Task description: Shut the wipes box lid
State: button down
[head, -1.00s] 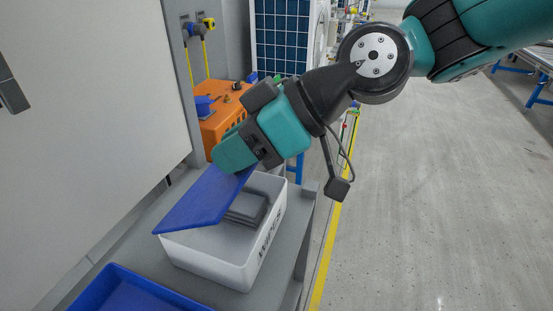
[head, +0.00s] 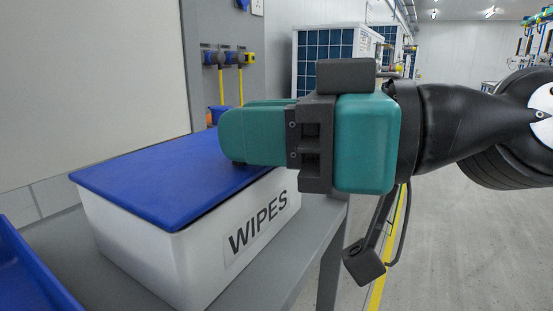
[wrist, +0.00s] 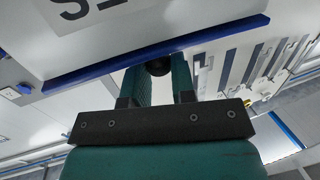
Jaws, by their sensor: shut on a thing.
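The white wipes box (head: 140,255), marked WIPES, stands on a grey bench. Its flat blue lid (head: 140,185) lies over the top, level or nearly so, and covers the inside. My gripper (head: 232,135) is at the lid's back right part, lying sideways just above it. In the wrist view, the fingers of my gripper (wrist: 157,75) close around a small dark round knob (wrist: 158,66) beside the blue lid edge (wrist: 150,52). The fingers hide the knob in the head view. Any thin gap under the lid's far side is hidden.
A blue tray (head: 25,275) stands at the left front of the box. The grey bench (head: 270,270) has a narrow free strip to the right of the box. A wall panel (head: 80,80) rises behind. The floor at right is open.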

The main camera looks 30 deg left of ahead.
jog(key=shift+f+b, duration=0.15)
jog(key=shift+b, duration=0.25)
jog(key=c, duration=0.9)
grip_release()
jog(key=shift+c, duration=0.2)
jog(key=shift+d+f, duration=0.1)
jog(key=shift+d, duration=0.05)
